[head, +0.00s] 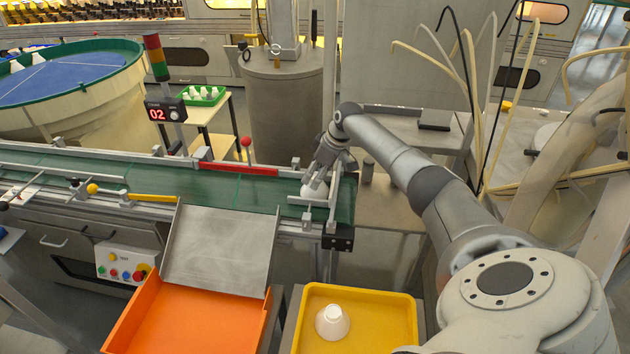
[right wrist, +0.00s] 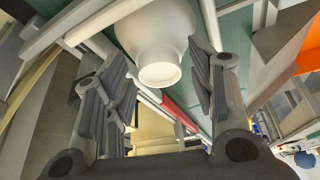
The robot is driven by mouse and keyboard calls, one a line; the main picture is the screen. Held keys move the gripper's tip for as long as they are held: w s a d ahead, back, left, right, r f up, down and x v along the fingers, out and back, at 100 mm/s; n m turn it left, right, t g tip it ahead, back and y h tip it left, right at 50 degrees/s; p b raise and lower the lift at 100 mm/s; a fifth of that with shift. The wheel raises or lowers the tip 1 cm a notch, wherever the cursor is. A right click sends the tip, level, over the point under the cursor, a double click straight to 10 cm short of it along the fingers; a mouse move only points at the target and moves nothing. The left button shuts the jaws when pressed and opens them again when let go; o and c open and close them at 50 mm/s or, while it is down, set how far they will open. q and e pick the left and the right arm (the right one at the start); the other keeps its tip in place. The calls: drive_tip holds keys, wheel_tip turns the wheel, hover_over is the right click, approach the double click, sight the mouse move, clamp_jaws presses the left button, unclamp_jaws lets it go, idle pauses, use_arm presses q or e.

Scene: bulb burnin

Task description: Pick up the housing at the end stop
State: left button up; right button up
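The white housing (head: 316,188) sits at the end stop (head: 333,190) at the right end of the green conveyor belt (head: 240,192). My right gripper (head: 322,168) is right above it and partly covers it in the head view. In the right wrist view the housing (right wrist: 158,32) shows its wide body and a narrower round neck pointing towards the gripper. The fingers of my right gripper (right wrist: 158,75) stand apart on both sides of the neck, with visible gaps to it. My left gripper is not in view.
Another white housing (head: 332,321) stands in the yellow tray (head: 385,328) in front. An orange bin (head: 185,318) lies below a metal chute (head: 220,250). A red rail (head: 238,169) and metal guides line the belt. A signal tower (head: 157,57) stands behind the belt.

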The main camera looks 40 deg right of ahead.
drive_tip(key=shift+s, duration=0.1)
drive_tip(key=c, duration=0.9)
